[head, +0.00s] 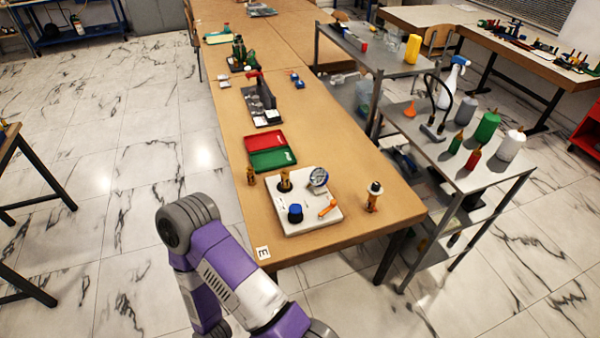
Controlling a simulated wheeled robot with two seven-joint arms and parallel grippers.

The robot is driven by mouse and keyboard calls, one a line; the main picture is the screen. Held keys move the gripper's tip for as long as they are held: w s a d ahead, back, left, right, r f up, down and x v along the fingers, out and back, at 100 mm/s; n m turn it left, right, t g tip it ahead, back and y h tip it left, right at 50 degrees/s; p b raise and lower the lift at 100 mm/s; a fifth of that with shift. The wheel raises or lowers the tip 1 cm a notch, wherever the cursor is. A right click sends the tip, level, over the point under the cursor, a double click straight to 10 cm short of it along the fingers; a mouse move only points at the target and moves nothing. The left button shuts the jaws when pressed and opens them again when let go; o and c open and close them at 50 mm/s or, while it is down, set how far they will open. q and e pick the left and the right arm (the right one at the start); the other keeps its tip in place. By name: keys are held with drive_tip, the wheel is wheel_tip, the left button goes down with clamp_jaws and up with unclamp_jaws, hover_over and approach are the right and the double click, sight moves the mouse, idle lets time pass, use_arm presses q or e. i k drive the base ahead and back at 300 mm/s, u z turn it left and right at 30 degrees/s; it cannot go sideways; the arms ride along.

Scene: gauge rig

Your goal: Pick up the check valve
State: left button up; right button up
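A white gauge rig board (310,222) lies on the near end of the wooden table. It carries a round gauge (318,177), a brass fitting on a dark base (285,182), a blue knob (295,212) and an orange lever (327,208). A small brass fitting (251,176) stands on the table just left of the board. A brass-coloured piece with a black and white top (374,194) stands upright right of the board. I cannot tell for sure which brass piece is the check valve. Neither gripper is in view; only a purple and grey arm of mine shows at the bottom.
A red tray (265,141) and a green tray (272,160) lie behind the board. A metal shelf cart (478,180) with bottles stands close right of the table. A label lies at the near left corner.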

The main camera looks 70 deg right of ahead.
sight(284, 174)
drive_tip(key=z, duration=0.9)
drive_tip(key=i, duration=0.8)
drive_tip(key=z, duration=0.85)
